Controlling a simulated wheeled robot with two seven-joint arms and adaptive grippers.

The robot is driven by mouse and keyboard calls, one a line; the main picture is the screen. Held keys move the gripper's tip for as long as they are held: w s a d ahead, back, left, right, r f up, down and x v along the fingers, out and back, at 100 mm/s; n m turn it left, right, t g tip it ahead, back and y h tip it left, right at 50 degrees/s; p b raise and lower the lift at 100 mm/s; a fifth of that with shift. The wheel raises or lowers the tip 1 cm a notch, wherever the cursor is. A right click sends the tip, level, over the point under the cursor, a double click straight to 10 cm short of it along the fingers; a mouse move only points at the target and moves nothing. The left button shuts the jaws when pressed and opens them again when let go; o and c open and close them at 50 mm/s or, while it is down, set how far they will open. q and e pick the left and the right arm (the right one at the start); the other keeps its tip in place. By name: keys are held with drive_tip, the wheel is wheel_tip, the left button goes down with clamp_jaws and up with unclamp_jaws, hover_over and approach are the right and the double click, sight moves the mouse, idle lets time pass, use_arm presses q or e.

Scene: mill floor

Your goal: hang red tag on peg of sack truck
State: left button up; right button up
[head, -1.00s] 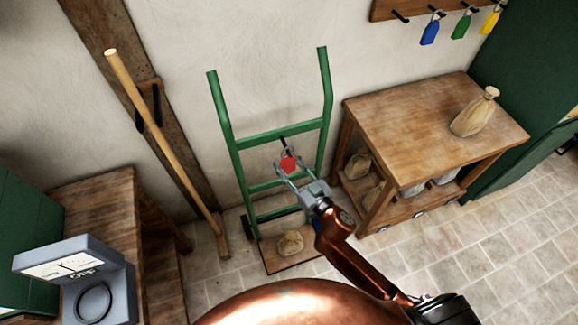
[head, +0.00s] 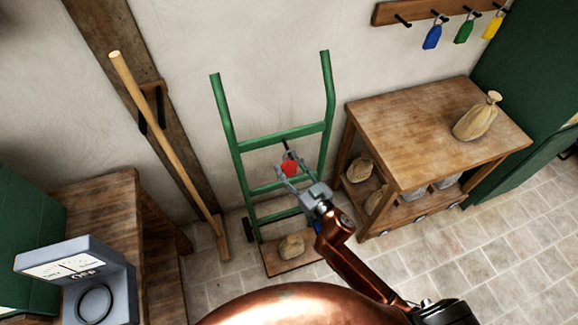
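The green sack truck (head: 240,165) stands upright against the wall. A small dark peg (head: 286,146) shows at its upper crossbar. The red tag (head: 290,168) is just below the peg and appears to hang from it; the ring is too small to make out. My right gripper (head: 291,175) is in front of the truck, its two fingers spread on either side of the tag, with gaps apparent between fingers and tag. My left gripper is not in view.
A wooden table (head: 405,125) with a sack (head: 477,117) stands to the right. Blue, green and yellow tags hang on a wall rack (head: 415,12). A wooden-handled tool (head: 165,140) leans on the left. A sack (head: 291,246) lies on the truck's toe plate.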

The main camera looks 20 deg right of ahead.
drive_tip(key=o, duration=0.4)
drive_tip(key=shift+c, duration=0.2)
drive_tip(key=shift+s, duration=0.1)
drive_tip(key=v, duration=1.2)
drive_tip(key=shift+f, duration=0.1)
